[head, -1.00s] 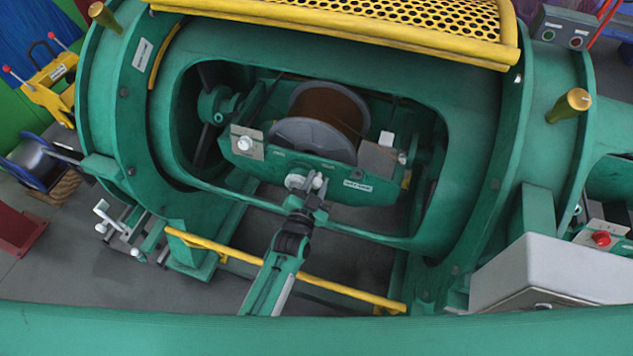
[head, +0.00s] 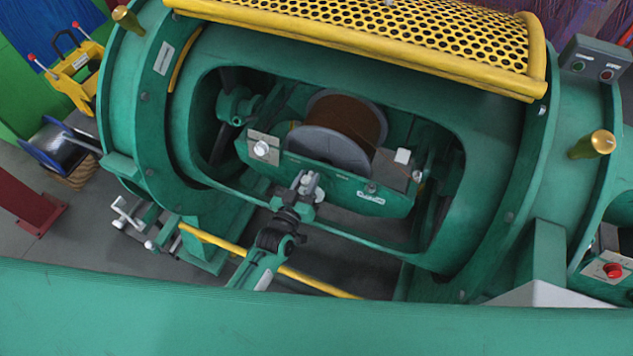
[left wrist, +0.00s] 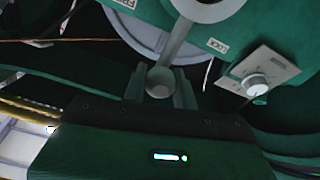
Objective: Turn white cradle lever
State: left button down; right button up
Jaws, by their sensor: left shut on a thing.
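The white cradle lever (head: 308,180) sits on the front face of the green cradle (head: 345,190), inside the window of the green tube. In the left wrist view the lever is a pale bar (left wrist: 176,42) running from a round hub to a knob-like end. My left gripper (head: 295,208) reaches up from below and is shut on the lever. In the left wrist view its fingers (left wrist: 159,88) stand on both sides of the lever's end. The fingers partly hide the lever in the head view. A LOCK label (left wrist: 217,45) is right of the lever. My right gripper is not in view.
A grey reel of brown wire (head: 340,130) sits in the cradle. A white knob on a plate (head: 261,149) is at its left. The window rim (head: 400,242) surrounds my arm's reach. A yellow rail (head: 310,283) runs below, and a perforated yellow guard (head: 400,35) is above.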

pick_arm(q)
jog(key=w+a+f+n+b, duration=0.2)
jog(key=a+n+b, duration=0.1)
jog(key=a+n, duration=0.3)
jog(key=shift+a+f+n+b, duration=0.35)
jog(key=shift+n+b, duration=0.05)
jog(key=shift+n, duration=0.6)
jog(key=c, duration=1.1)
grip_release()
jog(key=shift+w, duration=0.1)
